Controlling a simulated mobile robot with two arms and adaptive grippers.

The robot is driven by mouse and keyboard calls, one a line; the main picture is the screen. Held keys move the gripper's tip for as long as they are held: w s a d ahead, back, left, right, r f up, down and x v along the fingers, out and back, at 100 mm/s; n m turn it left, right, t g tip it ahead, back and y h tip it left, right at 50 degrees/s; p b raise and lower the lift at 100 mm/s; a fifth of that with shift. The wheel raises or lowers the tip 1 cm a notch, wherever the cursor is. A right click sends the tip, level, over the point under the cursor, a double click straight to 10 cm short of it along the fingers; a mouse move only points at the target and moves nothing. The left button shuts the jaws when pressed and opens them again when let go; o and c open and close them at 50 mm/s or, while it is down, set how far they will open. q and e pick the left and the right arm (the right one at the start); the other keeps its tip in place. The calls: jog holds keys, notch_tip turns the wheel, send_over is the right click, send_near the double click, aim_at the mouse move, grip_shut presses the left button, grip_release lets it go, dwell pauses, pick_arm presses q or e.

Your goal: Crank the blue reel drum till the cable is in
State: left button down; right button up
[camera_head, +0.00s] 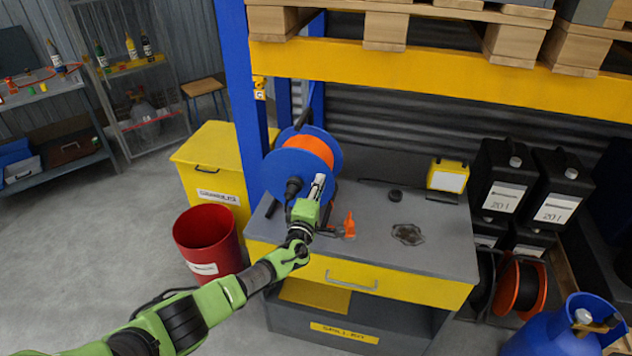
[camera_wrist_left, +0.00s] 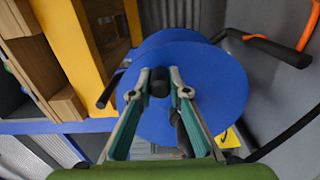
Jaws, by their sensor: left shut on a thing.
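The blue reel drum (camera_head: 283,168) stands at the left end of the grey cabinet top, with orange cable (camera_head: 313,147) wound between its two discs. In the left wrist view the near disc of the blue reel drum (camera_wrist_left: 228,85) fills the middle. My left gripper (camera_head: 318,186) is at the drum's front face; in the wrist view its fingertips (camera_wrist_left: 160,80) are closed on a dark crank knob (camera_wrist_left: 160,88) on the disc. A black part (camera_head: 293,187) hangs at the drum's front, left of the gripper. My right gripper is not in view.
The grey cabinet top (camera_head: 385,250) carries an orange nozzle-like item (camera_head: 349,225), a dark stain-like patch (camera_head: 408,234) and a yellow work lamp (camera_head: 447,176). A blue rack post (camera_head: 240,90) rises close behind the drum. A red bin (camera_head: 207,240) stands left of the cabinet.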

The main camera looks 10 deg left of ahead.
pick_arm(q)
jog(key=shift+d+f+m, duration=0.15)
jog(key=shift+f+m, duration=0.15)
jog(key=shift+m, duration=0.2)
jog(key=shift+f, duration=0.1)
jog(key=c, duration=1.9)
grip_release()
